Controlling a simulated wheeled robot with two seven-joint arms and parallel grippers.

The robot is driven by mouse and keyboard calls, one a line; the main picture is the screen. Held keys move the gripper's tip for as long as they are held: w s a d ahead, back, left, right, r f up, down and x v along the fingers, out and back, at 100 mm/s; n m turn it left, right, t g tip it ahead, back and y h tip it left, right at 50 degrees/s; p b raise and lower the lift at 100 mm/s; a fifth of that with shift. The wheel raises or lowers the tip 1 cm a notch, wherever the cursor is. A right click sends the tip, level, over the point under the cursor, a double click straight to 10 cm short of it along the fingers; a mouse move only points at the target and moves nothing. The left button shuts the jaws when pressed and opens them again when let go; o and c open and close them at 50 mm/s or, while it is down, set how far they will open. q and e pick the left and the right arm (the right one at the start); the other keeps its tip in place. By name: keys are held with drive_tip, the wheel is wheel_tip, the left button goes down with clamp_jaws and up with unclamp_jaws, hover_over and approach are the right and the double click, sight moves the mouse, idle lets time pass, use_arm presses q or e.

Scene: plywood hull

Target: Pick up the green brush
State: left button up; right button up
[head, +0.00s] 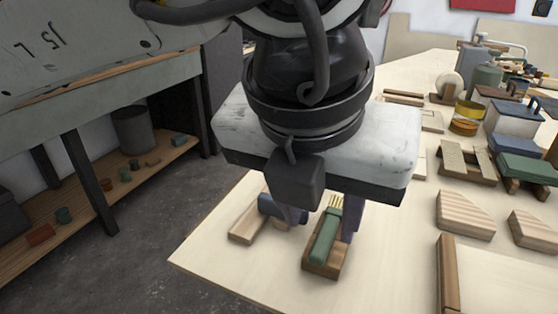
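The green brush (323,239) lies in a small wooden holder (318,268) near the front edge of the plywood tabletop. Pale bristles show at its far end. My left gripper (325,217) points down over it, with two purplish fingers spread apart, one toward each side of the brush. It is open, and I see nothing gripped. Whether a finger touches the brush is unclear. The gripper body hides the area just behind the brush. My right gripper is not in view.
A blue item (268,206) in another wooden holder (246,224) lies close on the left, partly behind a finger. Wooden wedges (465,216) and a raised wooden strip (447,275) are on the right. Cans and boxes crowd the back right. The tabletop ends at the left and front.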

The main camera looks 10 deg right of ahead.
sight(322, 241)
use_arm(q)
drive_tip(key=x, duration=0.5)
drive_tip(key=shift+d+f, duration=0.1)
drive_tip(key=shift+f, duration=0.05)
drive_tip(key=shift+c, duration=0.4)
clamp_jaws()
